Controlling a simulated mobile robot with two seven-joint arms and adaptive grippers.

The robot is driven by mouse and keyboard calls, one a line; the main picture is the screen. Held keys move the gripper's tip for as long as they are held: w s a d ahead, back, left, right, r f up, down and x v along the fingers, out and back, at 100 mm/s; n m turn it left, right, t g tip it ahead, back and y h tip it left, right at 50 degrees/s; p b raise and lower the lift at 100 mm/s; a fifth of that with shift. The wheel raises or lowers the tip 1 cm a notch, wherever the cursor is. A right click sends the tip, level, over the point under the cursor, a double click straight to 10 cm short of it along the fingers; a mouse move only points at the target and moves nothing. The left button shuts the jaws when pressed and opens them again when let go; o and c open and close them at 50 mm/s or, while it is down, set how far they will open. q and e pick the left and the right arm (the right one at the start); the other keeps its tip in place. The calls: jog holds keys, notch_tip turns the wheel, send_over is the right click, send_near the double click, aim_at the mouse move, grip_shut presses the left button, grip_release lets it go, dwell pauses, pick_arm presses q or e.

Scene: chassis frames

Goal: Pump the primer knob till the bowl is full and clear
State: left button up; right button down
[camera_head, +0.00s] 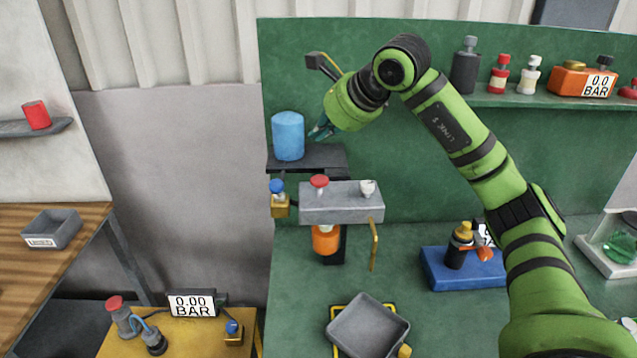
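A grey block (341,203) is mounted at the green bench's left side. A red knob (319,182) and a small white knob (367,187) stand on its top. An orange bowl (326,239) hangs under the block; its fill and clearness cannot be told at this size. My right gripper (318,131) is above the block, beside the right side of a blue cylinder (288,137), apart from the red knob. Its dark teal fingers are small and partly hidden, so open or shut cannot be told. My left gripper is out of view.
The blue cylinder stands on a dark shelf (320,156). A brass valve with a blue knob (279,200) sits below it. A yellow tube (374,245) hangs from the block's right end, over a grey tray (368,328). A blue stand (440,270) is farther right.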

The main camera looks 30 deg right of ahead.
aim_at(321, 180)
notch_tip(321, 180, down, 3)
jog(key=shift+s+b, duration=0.15)
jog(key=shift+b, duration=0.95)
notch_tip(321, 180, down, 3)
jog(key=b, duration=0.3)
jog(key=shift+f, duration=0.2)
jog(key=shift+f+b, duration=0.3)
jog(key=shift+f, duration=0.1)
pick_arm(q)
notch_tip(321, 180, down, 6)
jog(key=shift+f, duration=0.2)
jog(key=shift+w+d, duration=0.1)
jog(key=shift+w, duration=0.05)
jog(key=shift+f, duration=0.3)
pick_arm(e)
jog(key=shift+f, duration=0.45)
